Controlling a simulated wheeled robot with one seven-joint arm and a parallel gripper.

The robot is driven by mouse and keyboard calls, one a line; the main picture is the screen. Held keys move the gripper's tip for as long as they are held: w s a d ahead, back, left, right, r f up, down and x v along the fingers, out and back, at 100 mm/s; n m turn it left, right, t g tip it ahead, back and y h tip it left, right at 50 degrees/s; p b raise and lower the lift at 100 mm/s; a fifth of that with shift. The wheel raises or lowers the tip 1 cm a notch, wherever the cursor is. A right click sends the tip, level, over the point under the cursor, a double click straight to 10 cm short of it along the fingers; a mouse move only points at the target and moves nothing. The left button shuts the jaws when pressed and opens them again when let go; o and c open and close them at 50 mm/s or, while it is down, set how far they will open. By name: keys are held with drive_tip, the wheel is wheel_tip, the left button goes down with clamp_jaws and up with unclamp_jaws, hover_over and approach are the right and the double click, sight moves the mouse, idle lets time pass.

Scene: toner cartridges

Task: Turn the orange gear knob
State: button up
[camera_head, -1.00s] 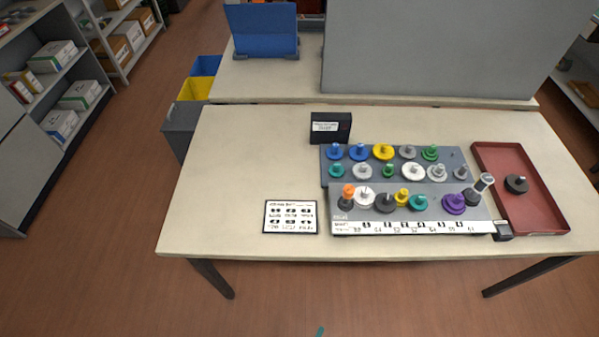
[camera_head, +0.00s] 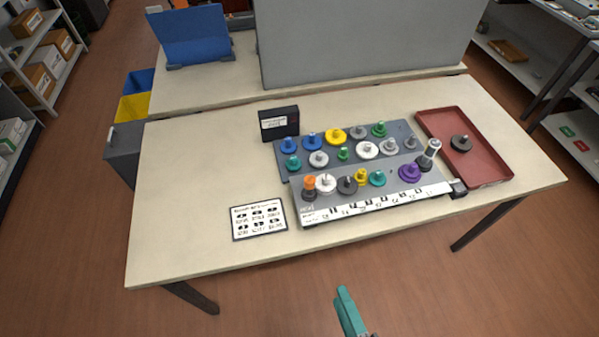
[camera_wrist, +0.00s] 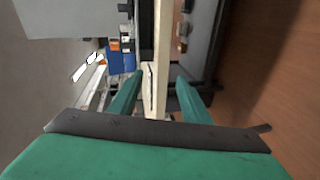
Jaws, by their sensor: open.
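The orange gear knob (camera_head: 309,182) has an orange top on a dark base. It stands at the front left corner of the grey board of gear knobs (camera_head: 322,212) on the table. My gripper shows in the head view as a teal piece (camera_head: 349,312) at the bottom edge, in front of the table and well apart from the knob. In the wrist view my gripper (camera_wrist: 159,79) has its two teal fingers spread, with nothing held between them. I cannot make out the orange knob in the wrist view.
A white printed card (camera_head: 258,221) lies left of the board. A black labelled box (camera_head: 279,122) stands behind it. A red tray (camera_head: 487,165) holding a dark knob (camera_head: 461,143) lies at right. The table's left part (camera_head: 190,190) is clear.

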drive_tip(key=w+r+n+y, duration=0.3)
drive_tip(key=w+n+y, duration=0.1)
drive_tip(key=w+n, duration=0.8)
drive_tip(key=n+g+y, duration=0.2)
drive_tip(key=n+y, duration=0.1)
drive_tip(key=n, duration=0.9)
approach(306, 177)
drive_tip(key=shift+w+a+f, duration=0.4)
drive_tip(key=shift+w, duration=0.15)
drive_tip(key=shift+w+a+r, duration=0.2)
drive_tip(key=shift+w+a, duration=0.25)
drive_tip(key=shift+w, duration=0.05)
drive_tip(key=x, duration=1)
drive_tip(key=shift+s, duration=0.1)
drive_tip(key=c, duration=1)
